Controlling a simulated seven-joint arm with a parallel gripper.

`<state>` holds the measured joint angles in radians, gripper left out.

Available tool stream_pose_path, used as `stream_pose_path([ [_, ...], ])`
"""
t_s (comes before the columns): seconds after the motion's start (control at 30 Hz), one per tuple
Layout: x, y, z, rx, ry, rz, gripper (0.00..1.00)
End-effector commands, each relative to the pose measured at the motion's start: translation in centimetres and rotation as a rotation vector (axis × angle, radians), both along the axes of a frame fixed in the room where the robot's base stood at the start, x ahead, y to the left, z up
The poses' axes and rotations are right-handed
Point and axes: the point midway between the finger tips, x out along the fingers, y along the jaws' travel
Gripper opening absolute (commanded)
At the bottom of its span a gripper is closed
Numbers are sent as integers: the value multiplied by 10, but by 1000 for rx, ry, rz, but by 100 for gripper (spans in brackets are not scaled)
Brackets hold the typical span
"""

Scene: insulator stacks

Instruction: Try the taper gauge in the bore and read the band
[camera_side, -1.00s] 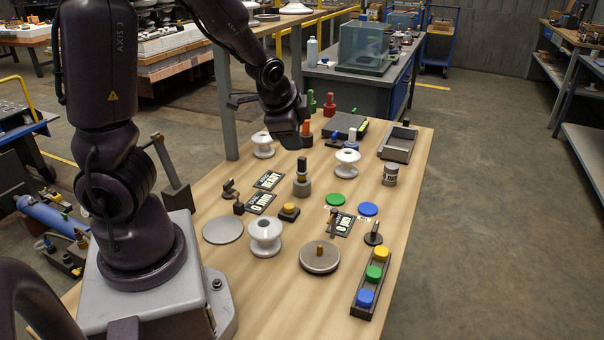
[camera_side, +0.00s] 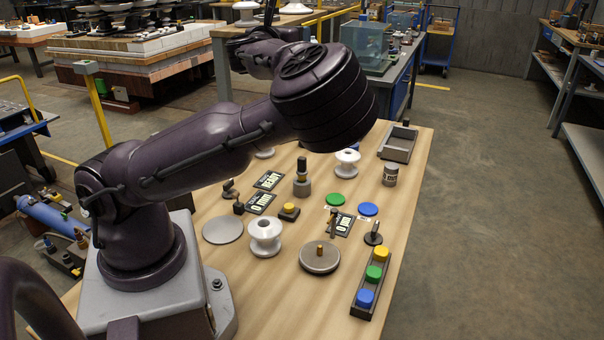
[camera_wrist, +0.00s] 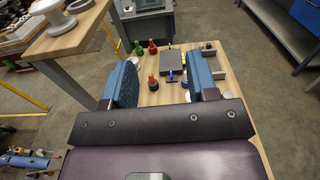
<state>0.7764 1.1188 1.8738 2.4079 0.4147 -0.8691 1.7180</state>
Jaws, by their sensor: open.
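My gripper (camera_wrist: 163,85) shows in the wrist view with its two blue fingers wide apart and nothing held between them. Beyond the gap, an orange-brown peg (camera_wrist: 153,84) stands on the bench, with a small blue-topped piece (camera_wrist: 171,76) to its right. I cannot tell which piece is the taper gauge. White spool-shaped insulators stand on the bench in the side view, one near the front (camera_side: 265,236) and one farther back (camera_side: 348,161); their bores cannot be made out. In the side view my arm hides my gripper and the back-left of the bench.
Red (camera_wrist: 152,47) and green (camera_wrist: 139,48) pegs stand at the bench's far edge, near a dark block (camera_wrist: 171,61).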

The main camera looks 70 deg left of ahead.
Motion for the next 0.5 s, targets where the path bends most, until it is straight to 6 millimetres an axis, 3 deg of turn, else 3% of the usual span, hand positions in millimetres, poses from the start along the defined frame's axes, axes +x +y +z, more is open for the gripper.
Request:
stream_pose_path([
  [0.03,3,-8,8,54,23,-26,53],
  [0.5,2,-4,-100,33,22,-15,53],
])
